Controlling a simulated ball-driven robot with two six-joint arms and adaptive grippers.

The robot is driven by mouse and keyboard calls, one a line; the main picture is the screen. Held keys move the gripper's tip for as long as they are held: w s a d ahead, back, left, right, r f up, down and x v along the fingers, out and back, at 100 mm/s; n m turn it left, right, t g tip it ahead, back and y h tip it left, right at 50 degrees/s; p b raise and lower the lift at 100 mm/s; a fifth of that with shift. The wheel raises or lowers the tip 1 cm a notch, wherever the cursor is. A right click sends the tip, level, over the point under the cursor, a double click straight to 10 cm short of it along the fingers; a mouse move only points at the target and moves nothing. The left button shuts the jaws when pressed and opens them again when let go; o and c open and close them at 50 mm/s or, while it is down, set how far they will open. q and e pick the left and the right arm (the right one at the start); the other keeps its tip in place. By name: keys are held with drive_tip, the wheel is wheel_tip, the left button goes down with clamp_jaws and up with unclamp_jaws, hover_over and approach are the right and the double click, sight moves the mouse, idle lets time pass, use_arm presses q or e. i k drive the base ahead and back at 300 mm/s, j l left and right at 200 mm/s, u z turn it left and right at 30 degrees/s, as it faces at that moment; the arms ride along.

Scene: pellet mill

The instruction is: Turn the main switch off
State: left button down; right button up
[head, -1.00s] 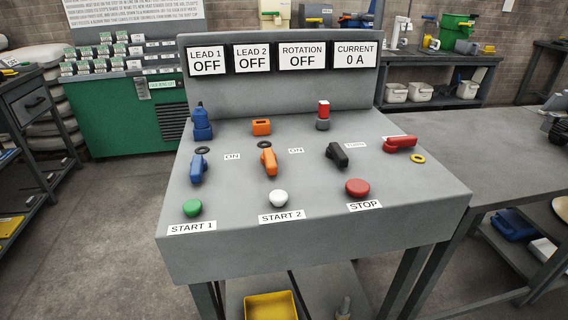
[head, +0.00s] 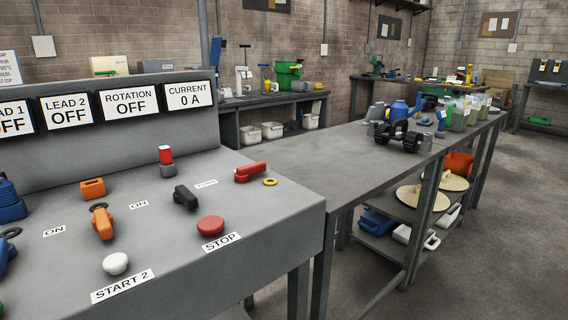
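The grey control desk (head: 270,208) fills the left of the head view. A red rotary handle (head: 250,172) lies turned sideways near the desk's right end, beside a yellow ring (head: 270,182). A black handle (head: 186,197) and an orange handle (head: 103,222) stand to its left. No label on the desk reads main switch. The displays read LEAD 2 OFF (head: 68,111), ROTATION OFF (head: 129,102) and CURRENT 0 A (head: 188,95). The left display is cut off by the frame. Neither of my grippers is in view.
A red STOP button (head: 210,226) and a white START 2 button (head: 115,264) sit at the desk's front. A long grey table (head: 310,150) adjoins on the right, with a black wheeled object (head: 398,136) and bottles on it. Open floor (head: 500,250) lies at the right.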

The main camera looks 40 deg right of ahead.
sight(243, 175)
drive_tip(key=l+z, duration=0.1)
drive_tip(key=z, duration=0.85)
drive_tip(key=i+u, duration=0.25)
drive_tip(key=k, duration=0.1)
